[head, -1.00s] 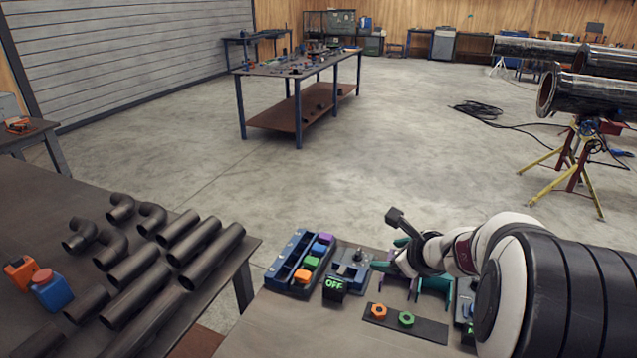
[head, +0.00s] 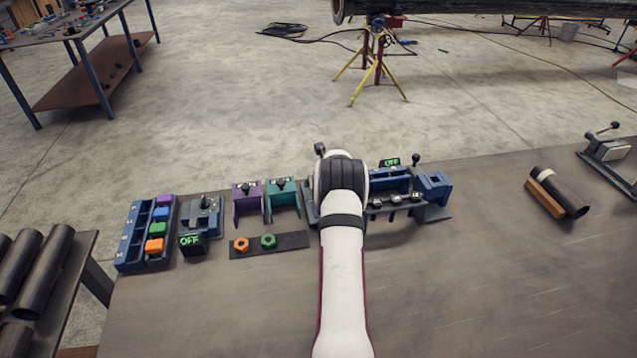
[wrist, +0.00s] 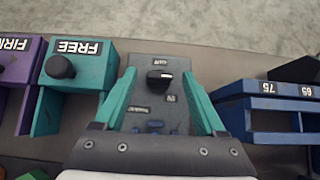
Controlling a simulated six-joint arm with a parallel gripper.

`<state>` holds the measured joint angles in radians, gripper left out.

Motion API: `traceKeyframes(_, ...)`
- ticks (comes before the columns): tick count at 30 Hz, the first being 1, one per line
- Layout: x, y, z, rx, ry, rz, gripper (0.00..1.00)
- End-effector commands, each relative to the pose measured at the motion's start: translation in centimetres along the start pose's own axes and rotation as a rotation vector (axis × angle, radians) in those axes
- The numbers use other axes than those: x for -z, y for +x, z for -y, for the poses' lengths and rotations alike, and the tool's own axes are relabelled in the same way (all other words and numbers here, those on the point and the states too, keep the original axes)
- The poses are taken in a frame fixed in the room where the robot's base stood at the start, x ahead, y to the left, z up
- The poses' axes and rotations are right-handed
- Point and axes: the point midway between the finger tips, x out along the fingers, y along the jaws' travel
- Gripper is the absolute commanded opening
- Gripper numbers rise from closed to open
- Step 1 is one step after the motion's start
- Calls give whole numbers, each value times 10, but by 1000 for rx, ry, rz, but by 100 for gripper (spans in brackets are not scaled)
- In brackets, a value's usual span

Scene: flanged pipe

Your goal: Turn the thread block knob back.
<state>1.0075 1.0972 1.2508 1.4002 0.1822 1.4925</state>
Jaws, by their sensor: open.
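A grey panel (wrist: 176,123) with a black knob (wrist: 160,78) and several small labels lies under my gripper in the wrist view. My gripper (wrist: 160,73) is open, with one teal finger on each side of the knob. No contact with the knob shows. The labels are too small to read surely. I cannot tell for certain that this is the thread block knob. In the head view my own arm hides the gripper and most of this panel.
Left of the panel stand a teal block (wrist: 88,75) labelled FREE, with a black knob, and a purple block (wrist: 22,72). A blue fixture (wrist: 262,110) stands close on the right. A dark strip (head: 290,241) holds orange and green nuts. The bench front right is clear.

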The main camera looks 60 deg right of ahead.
Motion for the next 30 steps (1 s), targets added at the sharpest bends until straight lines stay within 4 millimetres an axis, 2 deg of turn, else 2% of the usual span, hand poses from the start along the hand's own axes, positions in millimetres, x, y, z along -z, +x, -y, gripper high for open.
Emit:
traceKeyframes(3,0,6,0,0,0,0,72)
traceKeyframes(11,0,8,0,0,0,0,72)
traceKeyframes(23,0,7,0,0,0,0,2)
traceKeyframes(30,0,7,0,-6,-6,0,0)
